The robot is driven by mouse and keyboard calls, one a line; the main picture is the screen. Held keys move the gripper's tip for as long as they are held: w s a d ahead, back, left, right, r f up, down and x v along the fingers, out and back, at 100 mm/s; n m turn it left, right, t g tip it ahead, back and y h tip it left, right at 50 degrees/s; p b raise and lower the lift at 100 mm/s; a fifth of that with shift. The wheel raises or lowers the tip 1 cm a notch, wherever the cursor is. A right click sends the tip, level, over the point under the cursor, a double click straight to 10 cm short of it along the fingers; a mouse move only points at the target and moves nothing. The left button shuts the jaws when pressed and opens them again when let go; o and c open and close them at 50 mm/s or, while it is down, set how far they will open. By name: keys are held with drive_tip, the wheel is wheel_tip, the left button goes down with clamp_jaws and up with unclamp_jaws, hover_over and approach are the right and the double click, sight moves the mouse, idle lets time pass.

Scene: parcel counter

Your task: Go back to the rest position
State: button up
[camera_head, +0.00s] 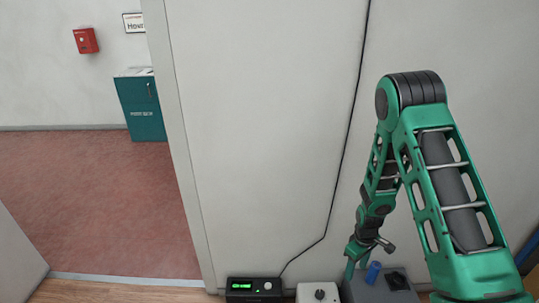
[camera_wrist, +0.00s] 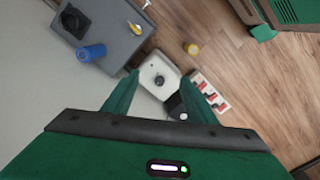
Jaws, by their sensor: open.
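My green arm bends down over the counter at the right of the head view. My gripper (camera_head: 358,262) hangs low there, by a grey box (camera_head: 400,284) and a blue cylinder (camera_head: 373,272). In the wrist view my gripper (camera_wrist: 160,86) has its two green fingers apart, with nothing held. A white box with a black knob (camera_wrist: 151,68) shows beyond and between the fingers. The blue cylinder (camera_wrist: 92,53) and the grey box (camera_wrist: 110,30) are at the upper left, clear of the fingers.
A panel with red switches (camera_wrist: 209,91) and a small yellow round thing (camera_wrist: 192,48) lie on the wood surface. An open doorway with reddish floor (camera_head: 100,200) is at left.

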drive_tip(key=s+d+r+m, duration=0.2)
drive_tip(key=s+d+r, duration=0.1)
drive_tip(key=r, duration=0.5)
drive_tip(key=s+d+r+m, duration=0.2)
drive_tip(key=d+r, duration=0.1)
drive_tip(key=r, duration=0.5)
drive_tip(key=s+d+r+m, duration=0.2)
drive_tip(key=s+d+r, duration=0.1)
drive_tip(key=r, duration=0.5)
drive_tip(key=s+r+m, duration=0.3)
drive_tip(key=s+r, duration=0.4)
drive_tip(key=s, duration=0.4)
drive_tip(key=s+r+m, duration=0.4)
drive_tip(key=s+r, duration=0.3)
drive_tip(key=s, duration=0.4)
drive_tip(key=shift+s+d+r, duration=0.2)
drive_tip(key=shift+d+r, duration=0.15)
drive_tip(key=shift+d, duration=0.05)
drive_tip(key=shift+w+f, duration=0.25)
drive_tip(key=shift+w, duration=0.4)
